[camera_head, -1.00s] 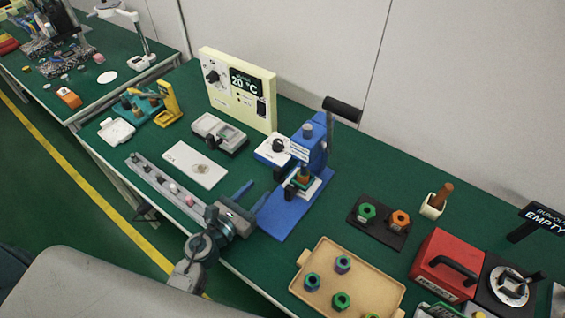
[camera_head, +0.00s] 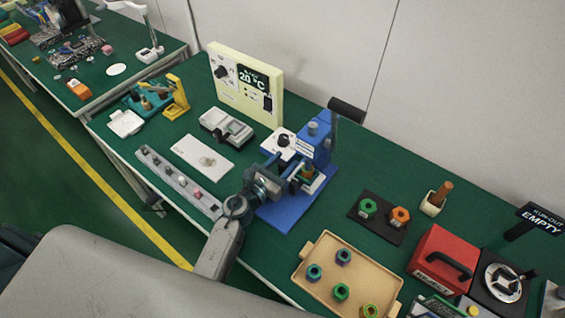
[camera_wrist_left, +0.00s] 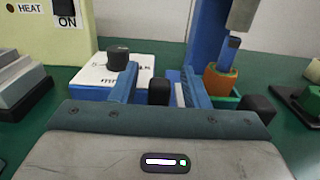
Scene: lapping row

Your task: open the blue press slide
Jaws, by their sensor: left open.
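The blue press (camera_head: 313,147) stands on the green bench on a blue base plate (camera_head: 290,211), with a black lever handle at its top. An orange and green piece (camera_wrist_left: 221,83) sits in the press under its ram, seen in the left wrist view. My left gripper (camera_head: 284,171) is open at the near left side of the press. In the left wrist view a black knob (camera_wrist_left: 158,92) stands between its two blue fingers, with gaps at both sides. Another black knob (camera_wrist_left: 256,106) is right of the fingers. My gripper partly hides the slide.
A white box with a black knob (camera_head: 283,141) stands close behind my left gripper. A cream temperature panel (camera_head: 245,84) is farther back. A tan tray (camera_head: 322,282) with several nuts and a black plate (camera_head: 378,218) with two nuts lie to the right.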

